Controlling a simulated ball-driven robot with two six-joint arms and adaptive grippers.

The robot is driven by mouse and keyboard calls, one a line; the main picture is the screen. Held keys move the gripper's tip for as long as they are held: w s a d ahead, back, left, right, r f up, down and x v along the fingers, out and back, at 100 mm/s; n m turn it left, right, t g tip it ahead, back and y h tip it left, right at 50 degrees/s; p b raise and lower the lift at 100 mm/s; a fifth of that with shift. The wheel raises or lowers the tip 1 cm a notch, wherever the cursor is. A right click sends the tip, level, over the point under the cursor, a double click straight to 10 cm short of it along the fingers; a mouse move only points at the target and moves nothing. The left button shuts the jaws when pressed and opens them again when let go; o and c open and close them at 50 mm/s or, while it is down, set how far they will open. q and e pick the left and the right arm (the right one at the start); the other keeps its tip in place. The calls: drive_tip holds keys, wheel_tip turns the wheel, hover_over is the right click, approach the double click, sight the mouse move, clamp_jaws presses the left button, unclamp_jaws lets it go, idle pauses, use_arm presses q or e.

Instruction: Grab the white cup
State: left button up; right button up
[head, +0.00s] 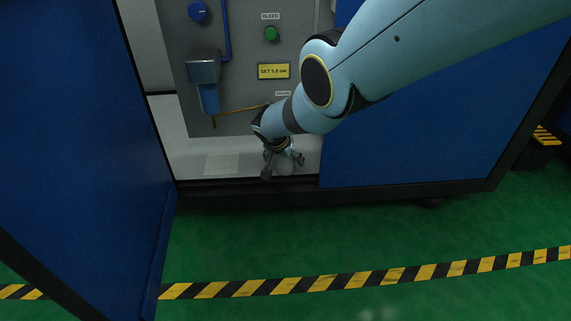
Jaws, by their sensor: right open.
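My right gripper (283,164) reaches down into the open cabinet, low over its pale floor near the front edge. Its dark fingers are spread apart. A small pale shape, which looks like the white cup (286,168), shows between and just below the fingers. It blends with the light cabinet floor, and the gripper hides part of it. I cannot tell whether the fingers touch it. My left gripper is not in view.
The blue cabinet door (80,150) stands open at left, and a blue front panel (420,140) closes off the right. A grey back panel carries a blue knob (198,11), a green knob (271,33) and a yellow label (274,71). Striped tape (340,281) crosses the clear green floor.

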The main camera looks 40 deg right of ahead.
drive_tip(key=c, duration=1.2)
drive_tip(key=shift+c, duration=0.3)
drive_tip(key=shift+r, duration=0.15)
